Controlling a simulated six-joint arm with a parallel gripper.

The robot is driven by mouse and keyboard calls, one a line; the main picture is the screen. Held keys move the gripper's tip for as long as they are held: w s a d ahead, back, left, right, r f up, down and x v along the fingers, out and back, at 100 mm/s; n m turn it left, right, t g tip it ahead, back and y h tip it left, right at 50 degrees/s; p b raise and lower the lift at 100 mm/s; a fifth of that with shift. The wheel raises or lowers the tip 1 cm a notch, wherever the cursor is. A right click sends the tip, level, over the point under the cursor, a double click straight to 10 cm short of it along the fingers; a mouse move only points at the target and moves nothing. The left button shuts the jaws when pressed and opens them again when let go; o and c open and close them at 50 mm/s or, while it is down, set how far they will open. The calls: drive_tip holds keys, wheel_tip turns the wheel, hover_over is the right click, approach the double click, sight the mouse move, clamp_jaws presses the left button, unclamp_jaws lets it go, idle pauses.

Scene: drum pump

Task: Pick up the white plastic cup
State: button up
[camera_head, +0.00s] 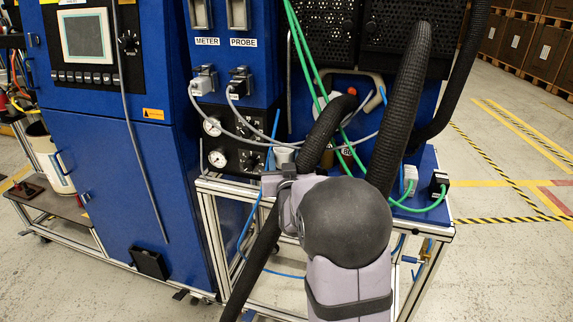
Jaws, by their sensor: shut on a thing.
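A small white cup-like thing (284,154), which looks like the white plastic cup, shows just above my wrist, in front of the blue machine. Only its upper part is seen. My gripper (279,174) is at its lower side and shut on it. My arm's grey and black links hide most of the gripper, so the fingertips and the cup's base cannot be made out.
The blue cabinet with gauges (214,159) stands close behind and left of my gripper. A metal-framed bench (437,232) lies under my arm. Thick black hoses (403,105) and green cables (432,208) run nearby on the right. A white bucket (46,160) stands far left.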

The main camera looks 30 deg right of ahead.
drive_tip(key=s+a+b, duration=0.6)
drive_tip(key=s+a, duration=0.6)
drive_tip(key=shift+s+a+b, duration=0.3)
drive_tip(key=shift+s, duration=0.05)
